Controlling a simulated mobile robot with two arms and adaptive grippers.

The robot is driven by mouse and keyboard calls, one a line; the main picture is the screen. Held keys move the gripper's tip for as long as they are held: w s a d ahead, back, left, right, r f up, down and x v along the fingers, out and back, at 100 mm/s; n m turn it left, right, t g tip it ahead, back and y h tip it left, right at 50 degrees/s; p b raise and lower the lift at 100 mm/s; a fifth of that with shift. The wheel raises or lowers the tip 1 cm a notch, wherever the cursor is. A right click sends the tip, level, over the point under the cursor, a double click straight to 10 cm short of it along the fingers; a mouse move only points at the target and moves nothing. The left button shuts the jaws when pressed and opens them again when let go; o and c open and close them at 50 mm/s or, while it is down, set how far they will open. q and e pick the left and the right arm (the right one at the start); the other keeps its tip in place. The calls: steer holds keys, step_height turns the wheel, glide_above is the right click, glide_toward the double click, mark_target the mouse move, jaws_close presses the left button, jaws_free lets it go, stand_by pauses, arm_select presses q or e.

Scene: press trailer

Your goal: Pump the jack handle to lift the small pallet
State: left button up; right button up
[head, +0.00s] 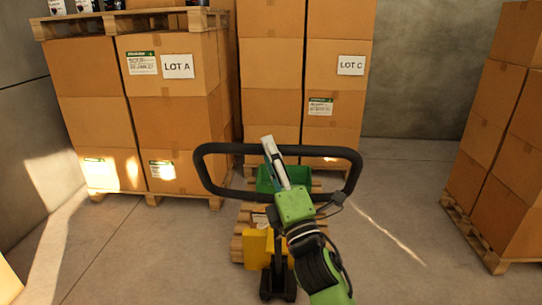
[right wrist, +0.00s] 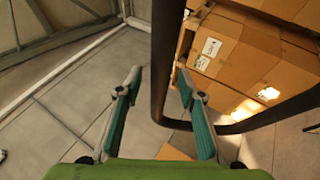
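The jack handle (head: 352,180) is a wide black loop above the yellow and black pallet jack (head: 258,249). A small wooden pallet (head: 238,247) sits low at the jack, partly hidden by it and my arm. My right gripper (head: 268,142) is at the middle of the loop's upper bar. In the right wrist view my right gripper (right wrist: 158,73) has its fingers apart, with the black handle bar (right wrist: 166,50) showing between the fingertips. I cannot tell whether either finger touches the bar. My left gripper is not in view.
A green bin (head: 265,184) stands behind the handle. Carton stacks on pallets labelled LOT A (head: 178,66) and LOT C (head: 350,65) stand behind the jack. Another carton stack (head: 500,150) stands at the right. Grey floor is clear on both sides of the jack.

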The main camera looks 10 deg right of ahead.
steer(key=v, duration=1.2)
